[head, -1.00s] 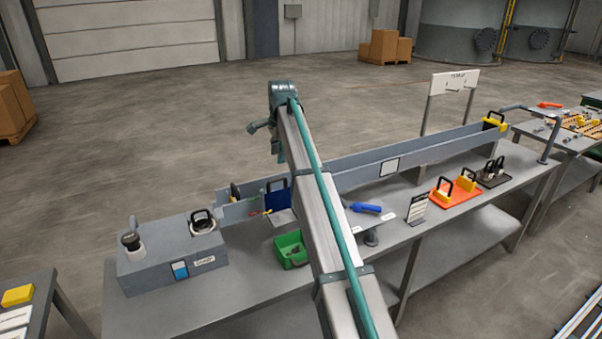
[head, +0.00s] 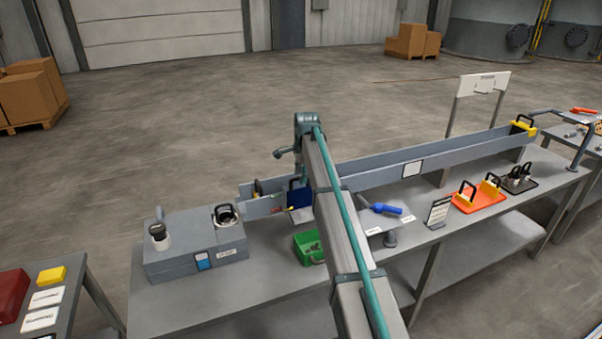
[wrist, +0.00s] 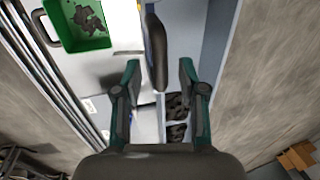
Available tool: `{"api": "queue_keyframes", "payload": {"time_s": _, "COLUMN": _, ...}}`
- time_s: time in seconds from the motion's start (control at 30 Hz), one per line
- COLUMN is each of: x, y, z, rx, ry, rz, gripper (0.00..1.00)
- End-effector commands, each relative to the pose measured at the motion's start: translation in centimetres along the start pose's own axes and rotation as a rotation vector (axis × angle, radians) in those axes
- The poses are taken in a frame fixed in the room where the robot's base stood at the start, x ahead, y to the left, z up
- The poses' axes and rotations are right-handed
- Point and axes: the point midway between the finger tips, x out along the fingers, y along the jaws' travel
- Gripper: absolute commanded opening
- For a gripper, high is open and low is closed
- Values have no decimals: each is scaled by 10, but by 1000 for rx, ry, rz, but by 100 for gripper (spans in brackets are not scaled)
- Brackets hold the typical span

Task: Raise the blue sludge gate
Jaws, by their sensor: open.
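The blue sludge gate (head: 299,198) stands upright across the grey trough (head: 380,171), with a black handle on top. My arm partly covers it in the head view. In the wrist view, the dark handle and blue edge of the gate (wrist: 155,50) show from above, just beyond my fingertips and roughly between them. My gripper (wrist: 160,72) is open and empty, its two green-sided fingers apart. In the head view the gripper is hidden behind the arm. Dark sludge chunks (wrist: 177,108) lie in the trough.
A green bin (head: 309,247) with dark lumps stands in front of the trough. A grey box (head: 190,258) with black-handled items is at left. A blue tool (head: 382,208) and an orange tray (head: 474,203) lie to the right. Bare bench lies in front.

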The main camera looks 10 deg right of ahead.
Motion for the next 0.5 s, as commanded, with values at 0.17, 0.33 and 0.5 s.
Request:
{"api": "queue_keyframes", "payload": {"time_s": 0.17, "x": 1, "y": 0, "z": 0, "rx": 0, "ry": 0, "rz": 0, "gripper": 41}}
{"api": "queue_keyframes", "payload": {"time_s": 0.33, "x": 0, "y": 0, "z": 0, "rx": 0, "ry": 0, "rz": 0, "gripper": 21}}
{"api": "queue_keyframes", "payload": {"time_s": 0.5, "x": 0, "y": 0, "z": 0, "rx": 0, "ry": 0, "rz": 0, "gripper": 0}}
